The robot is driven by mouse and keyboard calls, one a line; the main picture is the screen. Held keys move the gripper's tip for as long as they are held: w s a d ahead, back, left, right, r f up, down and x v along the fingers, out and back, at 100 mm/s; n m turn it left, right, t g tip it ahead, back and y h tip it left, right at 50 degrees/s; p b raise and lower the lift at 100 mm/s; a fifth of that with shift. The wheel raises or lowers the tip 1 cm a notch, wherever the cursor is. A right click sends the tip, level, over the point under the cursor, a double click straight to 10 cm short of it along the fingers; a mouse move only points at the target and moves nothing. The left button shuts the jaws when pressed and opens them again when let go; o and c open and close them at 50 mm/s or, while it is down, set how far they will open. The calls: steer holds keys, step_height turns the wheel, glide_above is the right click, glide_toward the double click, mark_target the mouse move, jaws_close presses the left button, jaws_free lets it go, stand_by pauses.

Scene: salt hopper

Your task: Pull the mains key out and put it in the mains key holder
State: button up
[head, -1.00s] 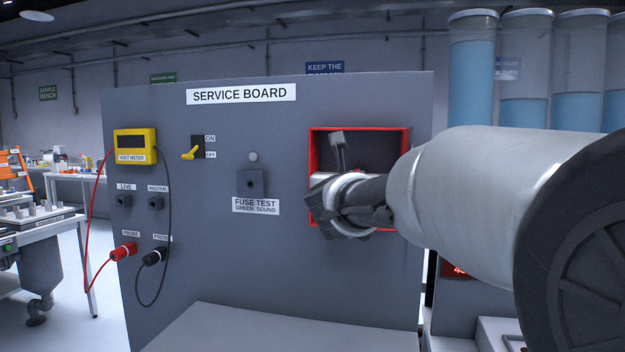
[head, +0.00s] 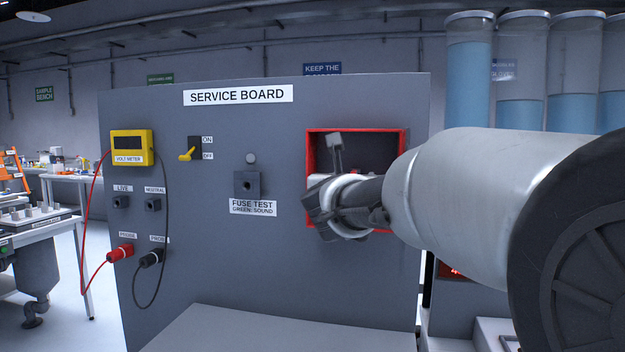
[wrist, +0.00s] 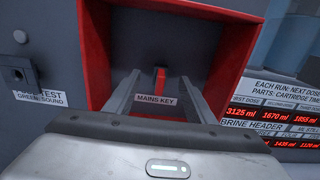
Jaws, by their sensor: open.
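The mains key (wrist: 160,78) is a small upright red piece in the wrist view, at the back of a red-framed recess, just above a label reading MAINS KEY. My gripper (wrist: 153,88) is open, with one finger on each side of the key in the picture. I see no contact between the fingers and the key, and the depth gap is hard to tell. In the head view my gripper (head: 334,205) is in front of the red-framed recess (head: 311,150) and hides the key. I cannot make out a mains key holder.
The grey service board (head: 215,280) carries a yellow volt meter (head: 132,147), a yellow switch lever (head: 187,154), a fuse test socket (head: 248,184) and cabled probes. The red recess walls (wrist: 97,50) stand close around my fingers. A bare grey shelf (head: 240,332) is below.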

steer(key=v, duration=0.6)
steer(key=shift+b, duration=0.4)
stand_by(0.5)
steer(key=shift+s, duration=0.1)
stand_by(0.3)
